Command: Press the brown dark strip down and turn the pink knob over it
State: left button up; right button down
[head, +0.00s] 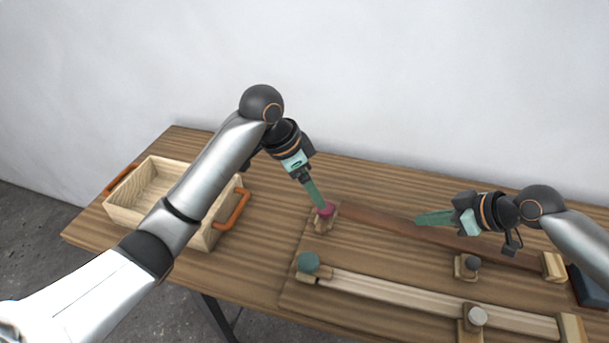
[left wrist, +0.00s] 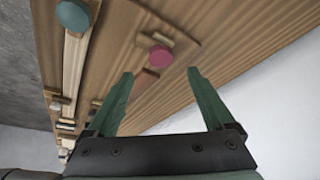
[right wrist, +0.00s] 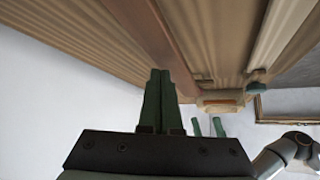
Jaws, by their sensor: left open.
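The brown dark strip (head: 375,215) runs along the board, from beside the pink knob to a pale block at the right. The pink knob (head: 327,209) sits on a small wooden piece near the strip's left end; it also shows in the left wrist view (left wrist: 160,56). My left gripper (head: 320,200) is open, pointing down at the knob, with its fingers apart and the knob seen beyond them. My right gripper (head: 420,219) is shut, with its fingertips over the strip's middle. In the right wrist view its fingers lie before the strip (right wrist: 150,35); I cannot tell whether they touch.
A pale strip (head: 400,292) lies in front, with a teal knob (head: 308,262) at its left end and a grey knob (head: 477,316) along it. A dark knob (head: 472,263) stands between the strips. A wooden box (head: 125,216) with orange handles is at the left.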

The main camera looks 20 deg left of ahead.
aim_at(324, 217)
pick_arm(q)
jog(key=x, duration=0.9)
jog(key=c, duration=1.3)
jog(key=shift+c, duration=0.2)
pick_arm(e)
jog(key=shift+f, duration=0.2)
jog(key=shift+f, duration=0.55)
